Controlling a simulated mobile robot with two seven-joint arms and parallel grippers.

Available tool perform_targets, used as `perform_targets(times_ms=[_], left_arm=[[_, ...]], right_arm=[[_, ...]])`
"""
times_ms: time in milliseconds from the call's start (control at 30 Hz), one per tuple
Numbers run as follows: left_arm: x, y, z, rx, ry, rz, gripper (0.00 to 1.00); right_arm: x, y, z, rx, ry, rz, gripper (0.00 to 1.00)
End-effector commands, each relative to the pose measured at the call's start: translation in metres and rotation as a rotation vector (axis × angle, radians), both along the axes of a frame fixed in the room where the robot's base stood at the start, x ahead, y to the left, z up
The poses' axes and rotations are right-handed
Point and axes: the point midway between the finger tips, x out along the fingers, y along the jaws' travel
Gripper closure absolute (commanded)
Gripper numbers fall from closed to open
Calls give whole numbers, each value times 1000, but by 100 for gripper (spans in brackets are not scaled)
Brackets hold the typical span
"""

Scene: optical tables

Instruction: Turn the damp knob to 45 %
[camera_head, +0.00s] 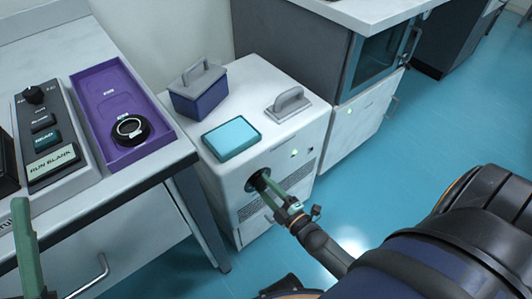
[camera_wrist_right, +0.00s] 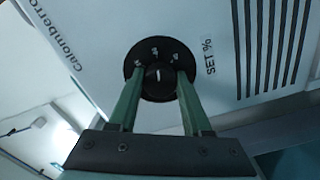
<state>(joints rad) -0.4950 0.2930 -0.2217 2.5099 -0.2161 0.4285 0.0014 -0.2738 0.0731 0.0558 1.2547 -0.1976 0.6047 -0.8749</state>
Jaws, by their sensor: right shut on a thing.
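The damp knob (camera_head: 256,181) is a small black dial low on the front of a white box-shaped unit (camera_head: 262,75). In the right wrist view the knob (camera_wrist_right: 158,76) is round with white marks on a black disc, and a white pointer line stands nearly upright. "SET %" is printed beside it; the numbers are too small to read. My right gripper (camera_head: 265,186) is shut on the knob, its green fingers (camera_wrist_right: 159,84) on either side. Of my left gripper (camera_head: 25,245), one green finger shows at the lower left edge; the rest is out of frame.
A blue-grey handled box (camera_head: 198,95), a teal block (camera_head: 231,139) and a grey handled piece (camera_head: 288,103) stand on the unit. At left, a bench holds a purple tray (camera_head: 95,90) with a black ring (camera_head: 130,130) and a control box (camera_head: 48,140). Blue floor is clear right.

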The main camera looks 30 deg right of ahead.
Motion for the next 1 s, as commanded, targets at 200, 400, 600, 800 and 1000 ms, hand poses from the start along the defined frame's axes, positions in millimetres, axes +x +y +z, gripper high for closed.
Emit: perform_targets(times_ms=[200, 400, 600, 800, 1000], left_arm=[[0, 0, 8, 4, -3, 5, 54], [-1, 0, 12, 5, -5, 10, 54], [-1, 1, 15, 9, -6, 13, 54], [-1, 1, 17, 10, -8, 17, 54], [-1, 1, 18, 11, -10, 19, 54]], right_arm=[[1, 0, 2, 206, 15, 2, 100], [1, 1, 1, 392, 29, 2, 100], [1, 1, 1, 557, 41, 2, 100], [1, 1, 0, 681, 52, 1, 100], [1, 2, 0, 757, 57, 2, 100]])
